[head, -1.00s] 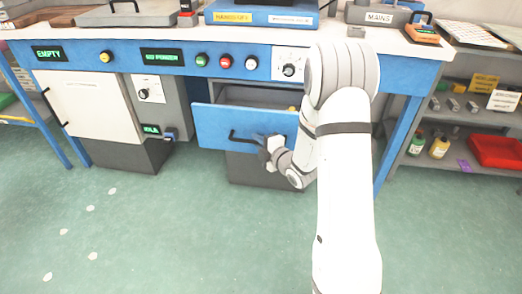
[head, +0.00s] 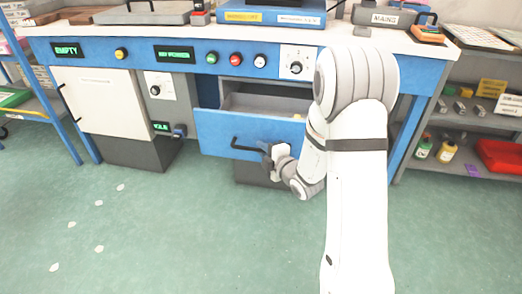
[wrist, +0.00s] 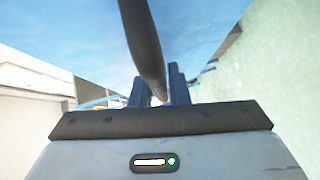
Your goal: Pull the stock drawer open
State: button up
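The stock drawer (head: 222,128) has a blue front and stands out from under the bench, its grey inside showing from above. Its dark bar handle (head: 240,147) runs across the front. My gripper (head: 270,153) is at the right part of this handle. In the wrist view the dark handle bar (wrist: 143,40) passes between the two bluish fingers of my gripper (wrist: 159,88), which look closed around it. The exact finger contact is small and partly hidden by the bar.
The blue bench front (head: 130,52) carries buttons and a dial above the drawer. A white cabinet door (head: 103,102) is at left. A grey shelf (head: 470,125) with bottles and a red bin stands at right. The green floor in front is clear.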

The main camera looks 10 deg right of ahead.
jog(key=o, duration=0.4)
jog(key=shift+a, duration=0.1)
jog(key=shift+c, duration=0.2)
jog(key=p+v, duration=0.1)
jog(key=v, duration=0.6)
jog(key=shift+s+p, duration=0.35)
jog(key=shift+s, duration=0.05)
jog(key=s+d+r+m+g+h+p, duration=0.2)
jog(key=d+r+m+h+p, duration=0.3)
jog(key=r+p, duration=0.55)
jog(key=s+d+r+m+g+h+p, duration=0.1)
jog(key=s+r+m+g+h+p, duration=0.2)
jog(key=r+m+p, duration=0.75)
jog(key=s+a+r+m+g+p, duration=0.3)
jog(key=s+r+m+g+p, duration=0.3)
jog(key=s+r+p, duration=0.6)
jog(key=s+r, duration=0.7)
jog(key=r, duration=0.4)
jog(key=shift+s+r+g+y+p, duration=0.3)
jog(key=shift+s+g, duration=0.1)
